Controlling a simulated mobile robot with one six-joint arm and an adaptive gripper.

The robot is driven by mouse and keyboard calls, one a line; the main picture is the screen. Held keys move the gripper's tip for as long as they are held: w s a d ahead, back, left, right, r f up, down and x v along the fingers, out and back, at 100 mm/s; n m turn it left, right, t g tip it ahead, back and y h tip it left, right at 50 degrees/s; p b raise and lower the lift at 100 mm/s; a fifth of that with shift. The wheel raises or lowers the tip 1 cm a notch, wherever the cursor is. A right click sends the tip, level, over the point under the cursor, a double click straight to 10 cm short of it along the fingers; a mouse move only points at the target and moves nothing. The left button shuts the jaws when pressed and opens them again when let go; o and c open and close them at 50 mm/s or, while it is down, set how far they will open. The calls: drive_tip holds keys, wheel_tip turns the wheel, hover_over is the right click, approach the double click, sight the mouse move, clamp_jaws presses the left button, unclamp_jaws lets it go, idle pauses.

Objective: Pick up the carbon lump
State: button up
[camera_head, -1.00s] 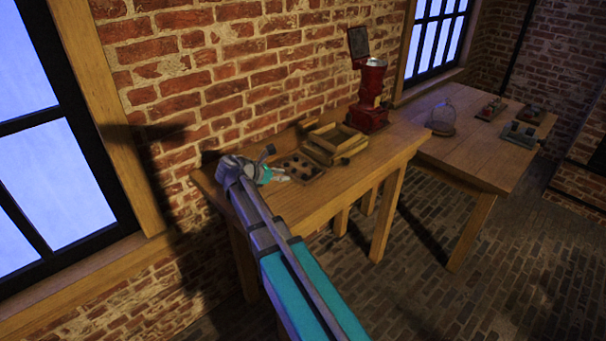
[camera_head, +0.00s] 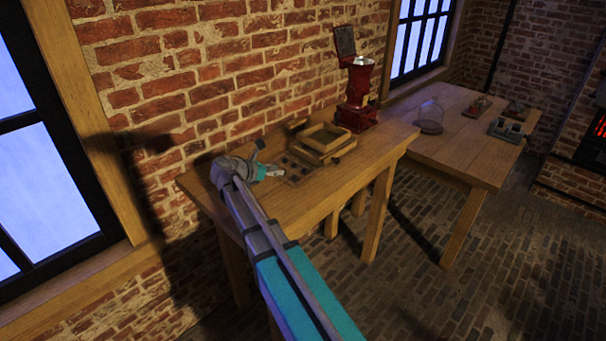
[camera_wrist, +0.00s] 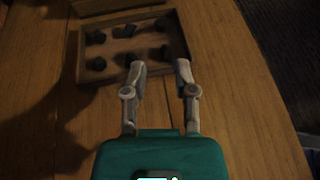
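Several dark lumps lie in a shallow wooden tray (camera_wrist: 81,58), seen at the top of the wrist view; I cannot tell which kind each one is. One dark lump (camera_wrist: 162,52) lies just beyond the gap between my fingertips, and another dark lump (camera_wrist: 130,59) is near the left fingertip. My gripper (camera_wrist: 159,68) is open with nothing between its fingers, by the tray's near edge. In the head view, my gripper (camera_head: 275,171) is above the table, just left of the tray (camera_head: 298,181).
The wooden table (camera_head: 240,209) stands against a brick wall. Stacked wooden frames (camera_head: 326,154) and a red grinder-like device (camera_head: 357,100) stand right of the tray. A second table (camera_head: 462,150) behind holds a glass dome (camera_head: 430,118) and small items.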

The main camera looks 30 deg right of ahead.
sight(302, 170)
drive_tip(key=shift+b+x, duration=0.85)
drive_tip(key=shift+x, duration=1.85)
drive_tip(key=shift+f+b+x, duration=0.15)
drive_tip(key=shift+b+x, duration=0.3)
drive_tip(key=shift+x, duration=0.55)
drive_tip(key=shift+f+b+x, duration=0.15)
drive_tip(key=shift+b+x, duration=0.3)
drive_tip(key=shift+x, duration=0.5)
drive_tip(key=shift+d+f, duration=0.2)
drive_tip(key=shift+d, duration=0.35)
drive_tip(key=c, duration=0.4)
